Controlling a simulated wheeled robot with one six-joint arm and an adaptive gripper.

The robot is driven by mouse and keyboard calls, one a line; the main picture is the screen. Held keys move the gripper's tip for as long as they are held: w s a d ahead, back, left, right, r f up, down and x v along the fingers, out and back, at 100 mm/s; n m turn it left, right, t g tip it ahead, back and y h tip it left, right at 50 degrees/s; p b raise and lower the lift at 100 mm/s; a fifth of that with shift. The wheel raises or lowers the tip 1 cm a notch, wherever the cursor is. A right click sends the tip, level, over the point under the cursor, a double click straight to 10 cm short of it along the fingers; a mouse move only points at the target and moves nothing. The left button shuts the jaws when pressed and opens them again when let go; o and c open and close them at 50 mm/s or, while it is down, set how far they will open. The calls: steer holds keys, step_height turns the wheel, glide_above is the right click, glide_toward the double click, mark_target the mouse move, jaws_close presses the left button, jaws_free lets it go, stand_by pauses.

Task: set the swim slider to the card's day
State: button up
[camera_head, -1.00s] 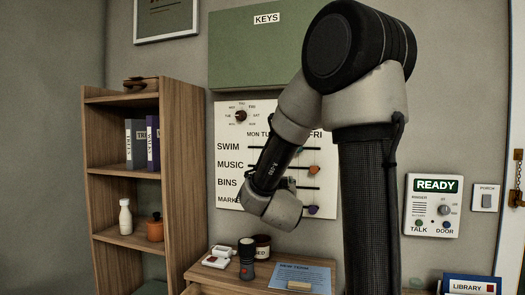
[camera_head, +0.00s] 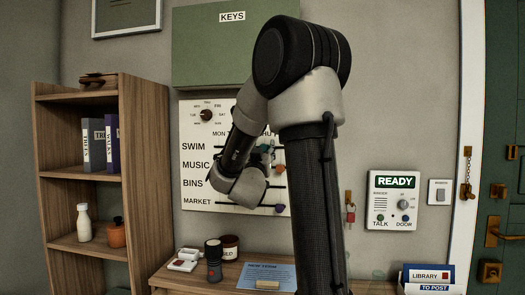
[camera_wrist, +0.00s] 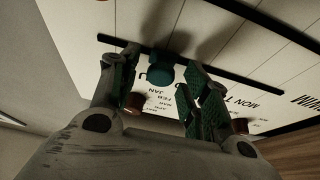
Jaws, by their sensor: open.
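The swim slider's teal knob (camera_head: 264,148) sits towards the right of the SWIM row on the white wall board (camera_head: 197,127). In the wrist view the teal knob (camera_wrist: 160,73) lies between my gripper's (camera_wrist: 160,92) spread fingers, near their tips. My gripper is open and not visibly closed on it. In the head view my arm hides most of my gripper and part of the day headings. A blue card (camera_head: 250,270) headed NEW TERM lies on the table; its smaller print is too small to read.
Below on the board are an orange knob (camera_head: 279,168) and a purple knob (camera_head: 280,208). A dial (camera_head: 206,115) is above. A torch (camera_head: 214,262) and a jar (camera_head: 229,244) stand on the table. A READY panel (camera_head: 394,200) hangs right.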

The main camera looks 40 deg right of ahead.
steer(key=shift+c, duration=0.3)
jaws_close()
steer(key=w+a, duration=0.3)
steer(key=w, duration=0.1)
steer(key=shift+w+a, duration=0.2)
steer(key=shift+a, duration=0.15)
steer(key=shift+o, duration=0.3)
jaws_free()
